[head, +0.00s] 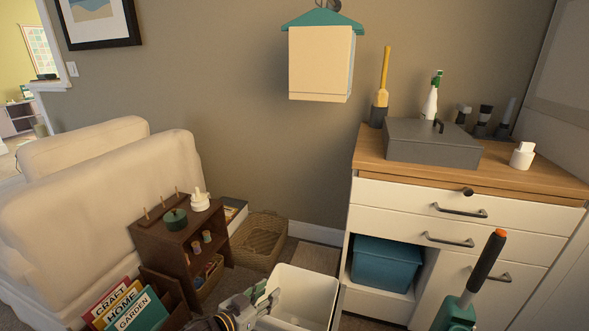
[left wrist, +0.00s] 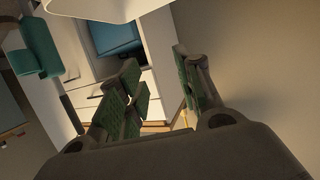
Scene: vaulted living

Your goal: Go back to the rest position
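My left gripper (head: 262,300) is low in the middle of the head view, in front of the white open bin (head: 302,292). In the left wrist view my left gripper (left wrist: 156,72) has its green-padded fingers spread apart, with nothing held between them. My right gripper does not show in the head view.
A white cabinet (head: 445,222) with a wooden top stands at right, with a teal bin (head: 386,265) in its open bay. A green tool with a dark handle (head: 487,262) rises in front. A brown shelf (head: 170,243), wicker basket (head: 258,240) and cream sofa (head: 100,200) are left.

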